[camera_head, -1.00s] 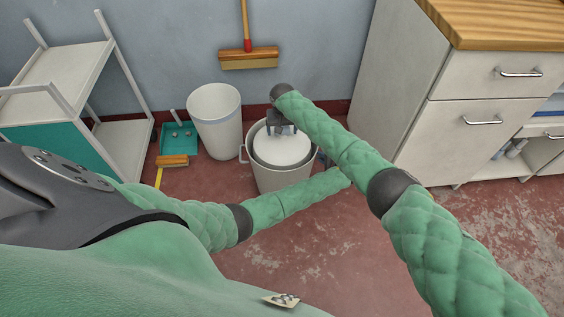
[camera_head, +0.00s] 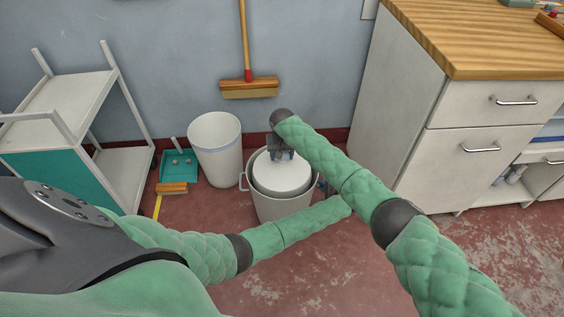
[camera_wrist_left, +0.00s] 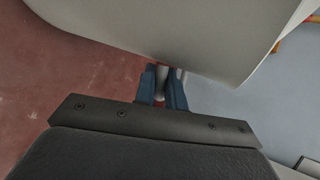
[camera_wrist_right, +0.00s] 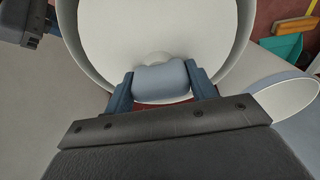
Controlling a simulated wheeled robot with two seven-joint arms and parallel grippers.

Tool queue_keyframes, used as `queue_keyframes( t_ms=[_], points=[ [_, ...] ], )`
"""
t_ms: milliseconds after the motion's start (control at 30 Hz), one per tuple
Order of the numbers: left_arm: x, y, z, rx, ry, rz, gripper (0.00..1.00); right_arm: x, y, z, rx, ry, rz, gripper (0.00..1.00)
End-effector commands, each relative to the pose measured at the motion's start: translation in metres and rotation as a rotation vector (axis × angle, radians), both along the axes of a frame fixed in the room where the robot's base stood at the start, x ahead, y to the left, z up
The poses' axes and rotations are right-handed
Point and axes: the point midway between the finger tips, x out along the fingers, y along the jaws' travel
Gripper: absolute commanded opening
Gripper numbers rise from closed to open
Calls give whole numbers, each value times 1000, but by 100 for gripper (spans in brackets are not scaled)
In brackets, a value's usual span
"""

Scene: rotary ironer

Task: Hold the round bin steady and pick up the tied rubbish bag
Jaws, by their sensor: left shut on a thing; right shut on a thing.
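The round bin (camera_head: 280,211) is light grey with side handles and stands on the floor. The rubbish bag (camera_head: 284,179) shows as a white rounded top inside its rim; its lower part is hidden. In the right wrist view, my right gripper (camera_wrist_right: 162,85) is shut on the bag's grey-blue tied neck (camera_wrist_right: 160,78), above the bag (camera_wrist_right: 155,25). My left gripper (camera_wrist_left: 165,85) is shut on the bin's right-hand handle (camera_wrist_left: 161,76), close beside the bin wall (camera_wrist_left: 180,30). In the head view the left gripper (camera_head: 322,187) is partly hidden at the bin's right side.
A white bin (camera_head: 215,150) stands just left of the round bin. A teal dustpan (camera_head: 178,165) and a brush (camera_head: 172,188) are farther left, by a white trolley (camera_head: 75,95). A broom (camera_head: 249,88) is at the wall. A cabinet (camera_head: 400,110) stands right. The front floor shows bare patches.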

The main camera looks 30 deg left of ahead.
Motion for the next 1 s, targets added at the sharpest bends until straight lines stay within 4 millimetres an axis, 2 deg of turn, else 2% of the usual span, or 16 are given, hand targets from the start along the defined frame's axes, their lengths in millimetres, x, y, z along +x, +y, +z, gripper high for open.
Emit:
queue_keyframes(
  t_ms=[200,500,933,967,1000],
  points=[
    [-2,1,-2,1,4,1,0,1,1,38,4,-4,0,0],
    [-2,2,-2,1,4,1,0,0,1,74,2,-2,1,0],
    [-2,2,-2,1,4,1,0,1,1,81,2,-2,0,0],
    [-2,2,-2,1,4,1,18,1,1,81,2,-3,1,0],
    [-2,2,-2,1,4,1,26,1,1,81,2,-3,1,0]
  ],
)
